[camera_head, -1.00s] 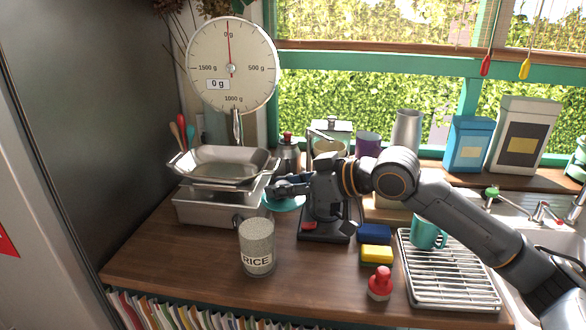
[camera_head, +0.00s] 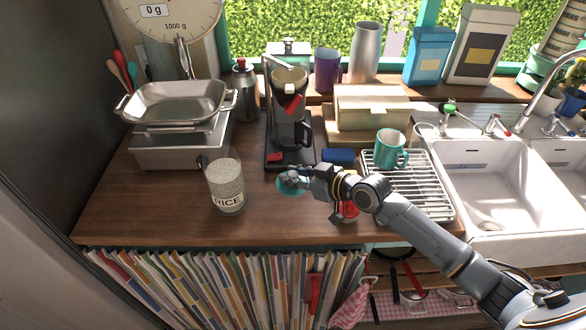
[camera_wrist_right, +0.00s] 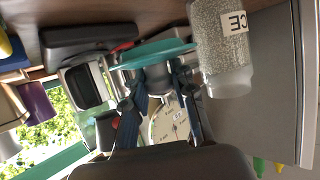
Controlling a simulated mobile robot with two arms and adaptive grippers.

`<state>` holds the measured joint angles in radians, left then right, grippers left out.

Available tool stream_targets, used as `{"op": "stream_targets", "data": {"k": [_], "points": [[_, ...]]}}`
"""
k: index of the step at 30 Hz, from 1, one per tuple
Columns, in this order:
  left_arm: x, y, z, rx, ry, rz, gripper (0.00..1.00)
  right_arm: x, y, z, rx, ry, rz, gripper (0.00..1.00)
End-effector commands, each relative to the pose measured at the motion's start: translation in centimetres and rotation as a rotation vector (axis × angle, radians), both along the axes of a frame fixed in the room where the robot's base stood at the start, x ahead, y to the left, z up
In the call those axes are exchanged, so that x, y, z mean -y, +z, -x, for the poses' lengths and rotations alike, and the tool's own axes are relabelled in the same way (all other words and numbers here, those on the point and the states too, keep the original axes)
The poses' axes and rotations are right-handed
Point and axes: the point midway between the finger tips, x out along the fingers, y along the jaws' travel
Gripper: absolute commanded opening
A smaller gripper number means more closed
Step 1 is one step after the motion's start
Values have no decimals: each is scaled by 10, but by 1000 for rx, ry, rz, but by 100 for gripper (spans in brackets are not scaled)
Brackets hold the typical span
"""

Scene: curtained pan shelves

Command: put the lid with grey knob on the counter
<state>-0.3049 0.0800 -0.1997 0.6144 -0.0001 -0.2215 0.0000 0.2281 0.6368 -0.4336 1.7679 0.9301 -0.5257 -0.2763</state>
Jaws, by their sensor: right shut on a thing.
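The lid is a flat teal disc (camera_head: 287,188) with a grey knob (camera_wrist_right: 158,78). My right gripper (camera_head: 297,178) is shut on the knob, and the lid hangs level below it. In the right wrist view the teal lid (camera_wrist_right: 150,54) shows edge-on, with the gripper's two fingers (camera_wrist_right: 160,100) on either side of the knob. The lid is low over the wooden counter (camera_head: 150,220), between the rice jar and the red-handled item; I cannot tell whether it touches the counter. My left gripper is not in view.
The rice jar (camera_head: 226,188) stands left of the lid. A coffee maker (camera_head: 288,115) stands behind it. A blue sponge (camera_head: 339,156), a red item (camera_head: 347,210) partly behind my arm, and a dish rack (camera_head: 425,190) with a teal mug (camera_head: 390,150) are to the right. The front-left counter is clear.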

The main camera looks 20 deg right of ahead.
Motion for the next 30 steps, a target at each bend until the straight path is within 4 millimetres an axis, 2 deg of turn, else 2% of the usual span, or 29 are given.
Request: {"op": "stream_targets", "data": {"k": [5, 8, 21, 30], "points": [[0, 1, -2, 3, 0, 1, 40, 1, 1, 0, 0, 0, 2, 0], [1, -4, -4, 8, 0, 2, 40, 0, -6, 0, 0, -1, 2, 0], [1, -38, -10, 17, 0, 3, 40, 0, -46, 0, 0, -1, 2, 0], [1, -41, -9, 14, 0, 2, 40, 1, -49, 0, 0, -1, 0, 0]]}}
